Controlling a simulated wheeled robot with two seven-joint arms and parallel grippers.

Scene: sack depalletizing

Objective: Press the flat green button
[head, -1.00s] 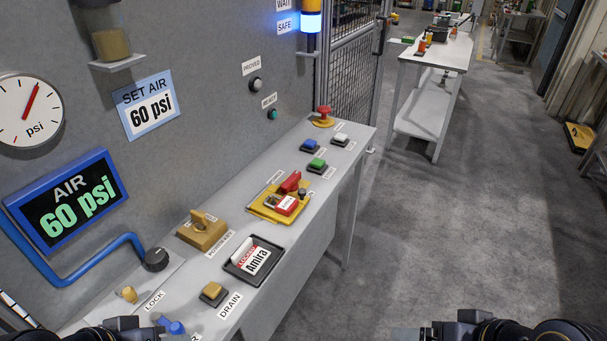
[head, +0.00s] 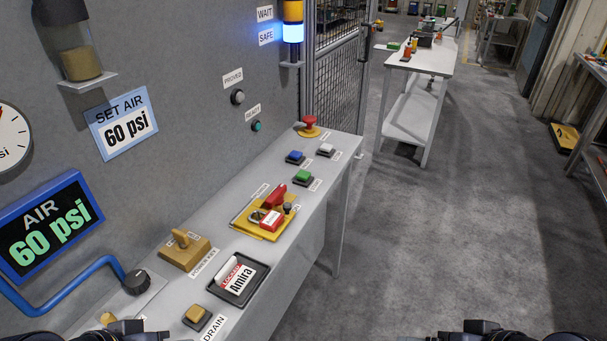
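The flat green button (head: 303,176) sits on a dark square base on the grey console shelf (head: 262,165), in the head view. A blue button (head: 295,156) and a white button (head: 326,149) stand just behind it, and a red mushroom button (head: 310,122) is at the far end. My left gripper (head: 126,328) shows only in part at the bottom left edge. My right gripper (head: 440,336) shows only in part at the bottom edge, right of the console. Both are well short of the green button, and their fingers are mostly cut off by the frame.
In front of the green button are a yellow lockout plate (head: 249,224) with red parts, a black "Amira" tray (head: 263,272), a wooden-coloured power switch (head: 184,252) and a yellow drain button (head: 198,313). The wall rises at left. Open floor (head: 430,240) lies right of the console.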

